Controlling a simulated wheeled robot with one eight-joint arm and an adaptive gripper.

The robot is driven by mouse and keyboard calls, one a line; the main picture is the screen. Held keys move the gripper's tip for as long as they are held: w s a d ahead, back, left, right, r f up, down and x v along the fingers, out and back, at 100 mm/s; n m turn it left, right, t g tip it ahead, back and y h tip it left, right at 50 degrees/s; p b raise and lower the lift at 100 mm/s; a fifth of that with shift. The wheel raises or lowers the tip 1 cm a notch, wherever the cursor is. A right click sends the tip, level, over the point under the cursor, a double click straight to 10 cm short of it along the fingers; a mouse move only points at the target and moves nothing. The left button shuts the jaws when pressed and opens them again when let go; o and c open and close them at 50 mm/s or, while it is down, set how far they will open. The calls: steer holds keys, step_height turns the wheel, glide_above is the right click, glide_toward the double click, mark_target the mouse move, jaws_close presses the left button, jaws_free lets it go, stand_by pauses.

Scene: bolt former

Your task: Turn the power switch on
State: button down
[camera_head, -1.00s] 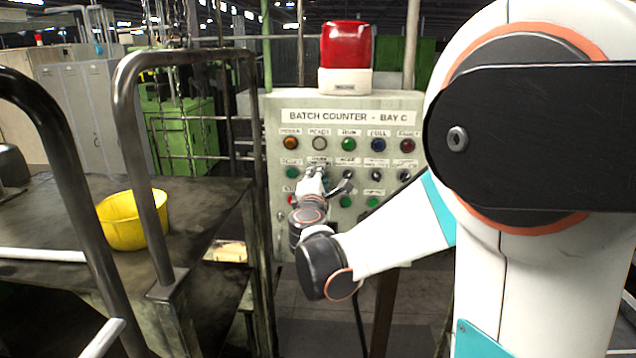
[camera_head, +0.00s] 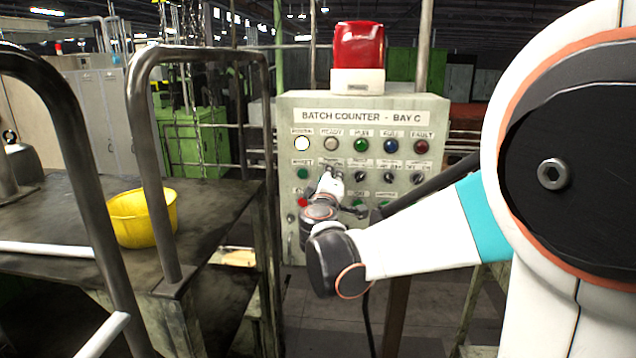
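The grey control panel (camera_head: 433,200) is headed "BATCH COUNTER - BAY C". Its top row holds several lamps; the leftmost lamp (camera_head: 301,143) glows white, and its label is too blurred to read surely. My gripper (camera_head: 330,174) is at the second row, in front of the control just right of a green button (camera_head: 302,174). That control is mostly hidden by the gripper, so I cannot see its position or whether I touch it. The gripper is small in view and its finger opening is unclear. Black rotary switches (camera_head: 361,176) sit to its right.
A red beacon (camera_head: 358,45) stands on top of the panel. A red button (camera_head: 302,202) and green buttons lie low on the panel, close to my wrist. At left are a dark bench (camera_head: 215,205) with a yellow bucket (camera_head: 143,218) and metal rails (camera_head: 160,160).

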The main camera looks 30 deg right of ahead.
steer(key=shift+m, duration=0.4)
steer(key=c, duration=1.4)
jaws_free()
steer(key=shift+o, duration=0.2)
steer(key=v, duration=1.2)
